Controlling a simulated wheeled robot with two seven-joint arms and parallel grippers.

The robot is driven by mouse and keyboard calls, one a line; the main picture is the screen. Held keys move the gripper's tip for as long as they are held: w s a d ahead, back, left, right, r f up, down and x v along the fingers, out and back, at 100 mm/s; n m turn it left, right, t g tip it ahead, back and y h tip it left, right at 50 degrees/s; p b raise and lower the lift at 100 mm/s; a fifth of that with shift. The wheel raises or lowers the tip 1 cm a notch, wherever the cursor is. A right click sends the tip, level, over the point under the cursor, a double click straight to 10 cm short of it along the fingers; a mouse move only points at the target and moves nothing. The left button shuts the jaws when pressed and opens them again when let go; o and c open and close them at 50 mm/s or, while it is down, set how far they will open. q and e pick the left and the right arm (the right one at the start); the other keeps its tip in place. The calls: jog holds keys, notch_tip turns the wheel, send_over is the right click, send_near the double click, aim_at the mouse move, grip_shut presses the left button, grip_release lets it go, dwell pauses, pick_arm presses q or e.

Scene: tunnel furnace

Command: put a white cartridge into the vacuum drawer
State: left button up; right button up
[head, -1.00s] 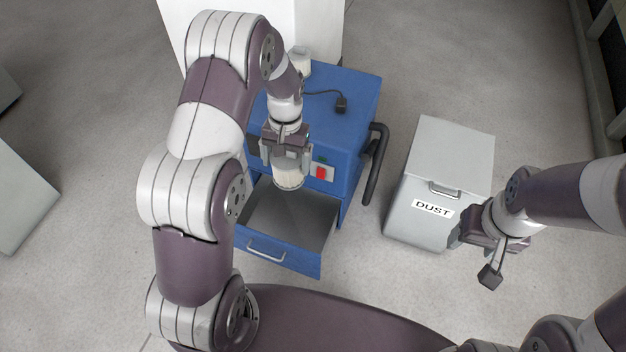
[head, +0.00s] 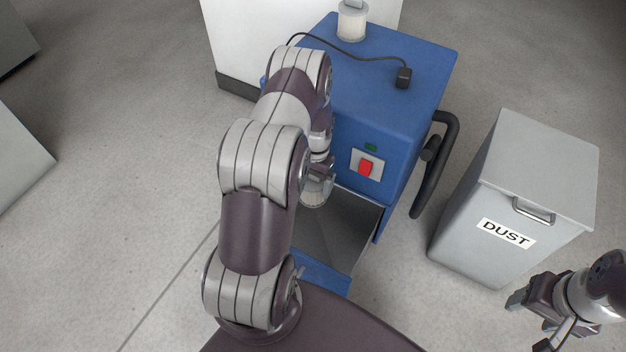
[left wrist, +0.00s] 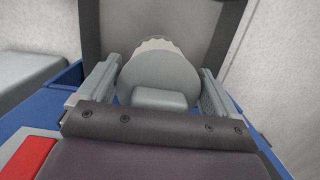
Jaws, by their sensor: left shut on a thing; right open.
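My left gripper (head: 319,178) is shut on a white cartridge (head: 315,194), whose lower end points down over the open drawer. The vacuum drawer (head: 352,228) is pulled out of the blue vacuum unit, with a grey inside and a blue front. My arm hides its left part. In the left wrist view, the cartridge (left wrist: 158,66) sits between the two fingers, with grey drawer surface (left wrist: 200,22) beyond it. I cannot tell whether it touches the drawer floor. My right gripper (head: 530,322) is open and empty at the lower right, partly cut off by the edge.
Another white cartridge (head: 352,22) stands on top of the blue vacuum unit (head: 400,50), near a black cable plug (head: 403,77). A red switch (head: 365,167) is on its front and a black handle (head: 432,165) on its right. A grey DUST bin (head: 535,165) stands right.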

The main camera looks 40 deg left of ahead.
pick_arm(q)
notch_tip(320, 180, down, 25)
jog(key=b, duration=2.1)
jog(key=shift+f, duration=0.2)
jog(key=shift+r, duration=0.15)
jog(key=o, duration=0.8)
notch_tip(320, 180, up, 13)
jog(key=w+p, duration=0.1)
jog(key=p, duration=0.6)
jog(key=shift+w+f, duration=0.2)
jog(key=shift+w, duration=0.2)
